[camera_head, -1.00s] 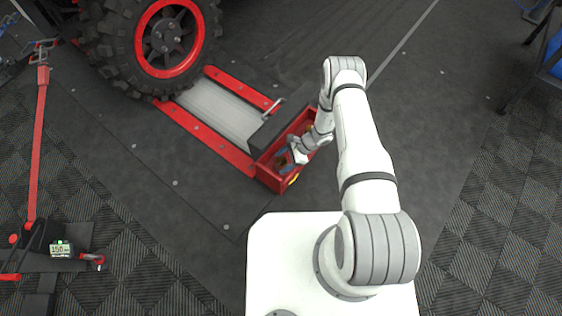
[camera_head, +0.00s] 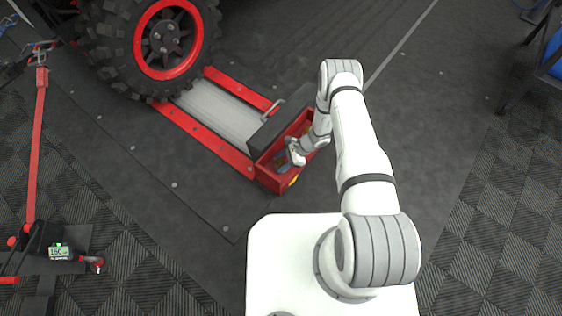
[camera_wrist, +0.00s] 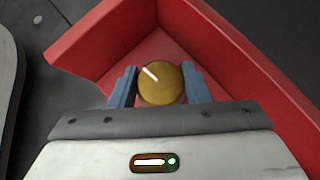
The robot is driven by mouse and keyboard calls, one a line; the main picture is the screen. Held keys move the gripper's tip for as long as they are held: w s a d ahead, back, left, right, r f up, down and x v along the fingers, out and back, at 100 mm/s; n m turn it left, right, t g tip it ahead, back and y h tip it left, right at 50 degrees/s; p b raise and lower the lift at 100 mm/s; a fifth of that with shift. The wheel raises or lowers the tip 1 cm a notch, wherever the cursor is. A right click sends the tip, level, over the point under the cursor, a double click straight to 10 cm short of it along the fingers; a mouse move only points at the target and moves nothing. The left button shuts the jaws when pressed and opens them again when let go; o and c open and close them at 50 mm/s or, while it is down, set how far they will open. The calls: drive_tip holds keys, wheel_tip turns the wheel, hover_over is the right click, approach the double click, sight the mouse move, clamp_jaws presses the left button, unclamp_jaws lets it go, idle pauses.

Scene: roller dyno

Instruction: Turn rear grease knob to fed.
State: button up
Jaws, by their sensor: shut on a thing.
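The rear grease knob (camera_wrist: 160,84) is a round brass-coloured knob with a white pointer line. It sits inside a red open housing, and its pointer line runs toward the upper left in the wrist view. My gripper (camera_wrist: 160,87) has its two blue-grey fingers on either side of the knob, shut on it. In the head view my gripper (camera_head: 291,156) reaches down into the red housing (camera_head: 268,180) at the end of the roller bed, and the knob is hidden there. No position labels are legible.
A black cover block (camera_head: 280,122) with a metal handle stands along the housing. The roller (camera_head: 217,112) lies between red rails beside a large tyre (camera_head: 150,45). A red strap (camera_head: 36,150) and a small display (camera_head: 60,251) are at left.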

drive_tip(key=shift+s+f+m+t, duration=0.1)
drive_tip(key=shift+s+m+t, duration=0.3)
drive_tip(key=shift+m, duration=0.2)
drive_tip(key=o, duration=0.9)
drive_tip(key=shift+w, duration=0.1)
drive_tip(key=shift+c, duration=0.2)
drive_tip(key=shift+o, duration=0.7)
drive_tip(key=shift+w, duration=0.1)
drive_tip(key=p+v, duration=0.2)
drive_tip(key=v, duration=0.6)
drive_tip(key=shift+p, duration=0.4)
